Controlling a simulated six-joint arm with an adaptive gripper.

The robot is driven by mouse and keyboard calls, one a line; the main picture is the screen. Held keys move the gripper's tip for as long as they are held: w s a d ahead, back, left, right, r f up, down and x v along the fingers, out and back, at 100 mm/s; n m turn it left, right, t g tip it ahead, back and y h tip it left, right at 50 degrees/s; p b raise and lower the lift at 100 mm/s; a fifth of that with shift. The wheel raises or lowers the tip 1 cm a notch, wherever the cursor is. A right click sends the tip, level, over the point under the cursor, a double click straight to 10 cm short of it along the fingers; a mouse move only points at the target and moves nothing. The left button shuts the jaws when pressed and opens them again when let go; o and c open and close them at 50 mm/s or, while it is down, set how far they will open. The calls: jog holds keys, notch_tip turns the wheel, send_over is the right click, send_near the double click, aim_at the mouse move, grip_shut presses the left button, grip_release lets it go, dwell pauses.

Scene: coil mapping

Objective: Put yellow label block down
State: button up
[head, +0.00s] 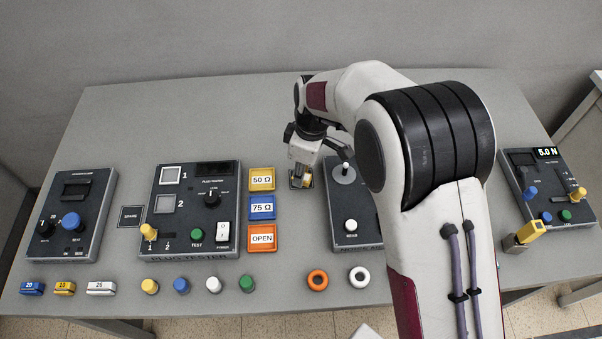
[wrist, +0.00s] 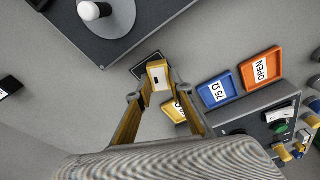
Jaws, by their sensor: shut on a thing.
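A small yellow block (wrist: 158,75) with a pale face and a dark mark is between my gripper's fingertips (wrist: 156,86) in the wrist view. My gripper is shut on it. In the head view my gripper (head: 300,178) points down just right of the yellow 50 Ω tray, over a small dark square pad. A corner of this pad (wrist: 143,66) shows behind the block in the wrist view. I cannot tell whether the block touches the pad. Another yellow label block (head: 64,288), marked 10, lies at the table's front left.
The blue 75 Ω tray (head: 262,208) and orange OPEN tray (head: 262,238) are close by. A dark box with a joystick (head: 344,173) stands to the right, partly hidden by my arm. The plug tester (head: 190,215) is left of the trays.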

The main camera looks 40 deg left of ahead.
notch_tip(320, 180, up, 9)
dwell(0.5)
jog(key=shift+d, duration=0.1)
dwell(0.7)
jog(key=w+d+r+m, duration=0.1)
jog(key=w+d+m, duration=0.1)
jog(key=w+d, duration=0.3)
jog(key=w+d+r+m, duration=0.1)
jog(key=w+d+m, duration=0.2)
jog(key=d, duration=0.8)
jog(key=w+d+r+m+t, duration=0.1)
jog(key=w+d+m, duration=0.2)
jog(key=w+d, duration=0.4)
jog(key=shift+w+d+r, duration=0.2)
jog(key=shift+w+d, duration=0.05)
jog(key=shift+d, duration=0.5)
jog(key=d+r+m, duration=0.2)
jog(key=d+m, duration=0.6)
jog(key=d, duration=1.9)
jog(key=shift+s+m+t+h, duration=0.15)
jog(key=shift+m+t+h, duration=0.15)
jog(key=shift+m+t, duration=0.1)
